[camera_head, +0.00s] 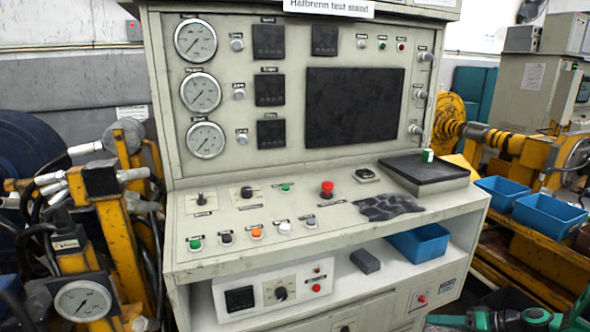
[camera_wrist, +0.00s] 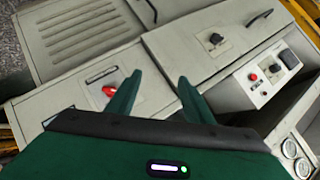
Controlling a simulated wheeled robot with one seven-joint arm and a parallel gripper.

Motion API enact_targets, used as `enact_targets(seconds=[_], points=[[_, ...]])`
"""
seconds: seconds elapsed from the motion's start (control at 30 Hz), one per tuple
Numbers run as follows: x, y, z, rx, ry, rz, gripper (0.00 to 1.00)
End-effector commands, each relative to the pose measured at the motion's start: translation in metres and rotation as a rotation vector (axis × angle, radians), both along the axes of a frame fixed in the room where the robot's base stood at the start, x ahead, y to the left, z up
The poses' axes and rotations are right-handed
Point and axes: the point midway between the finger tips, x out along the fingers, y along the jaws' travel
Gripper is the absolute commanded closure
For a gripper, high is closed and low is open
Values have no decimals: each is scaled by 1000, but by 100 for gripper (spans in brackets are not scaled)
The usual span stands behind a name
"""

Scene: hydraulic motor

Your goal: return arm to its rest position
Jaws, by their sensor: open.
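My gripper (camera_wrist: 155,97) shows in the wrist view as two dark green fingers spread apart. It is open, with nothing between the fingers. Behind the fingers is the grey lower front of the test stand (camera_wrist: 165,65), with a red knob (camera_wrist: 109,90) beside the left finger. In the head view a green part of my arm (camera_head: 510,320) shows at the bottom right, below and right of the test stand (camera_head: 240,262). The fingers cannot be made out there.
The console carries gauges, buttons and a red emergency button (camera_head: 327,189). A small green-and-white object (camera_head: 427,156) stands on a black pad (camera_head: 425,175). A blue bin (camera_head: 418,243) and a dark grey block (camera_head: 365,261) sit on the shelf. Blue bins (camera_head: 548,214) and yellow machinery (camera_head: 115,235) flank the stand.

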Motion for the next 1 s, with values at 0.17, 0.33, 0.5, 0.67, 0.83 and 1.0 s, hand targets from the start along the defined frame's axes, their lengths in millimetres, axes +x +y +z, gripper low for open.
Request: enact_targets(seconds=[0.17, 0.33, 0.5, 0.67, 0.83, 1.0], points=[[-18, 8, 32, -109, 133, 72, 53], [-39, 10, 63, -210, 261, 99, 53], [-65, 11, 98, -312, 380, 95, 53], [-91, 11, 134, -401, 480, 62, 53], [-123, 13, 173, -485, 575, 1, 53], [-159, 16, 210, -551, 658, -86, 53]])
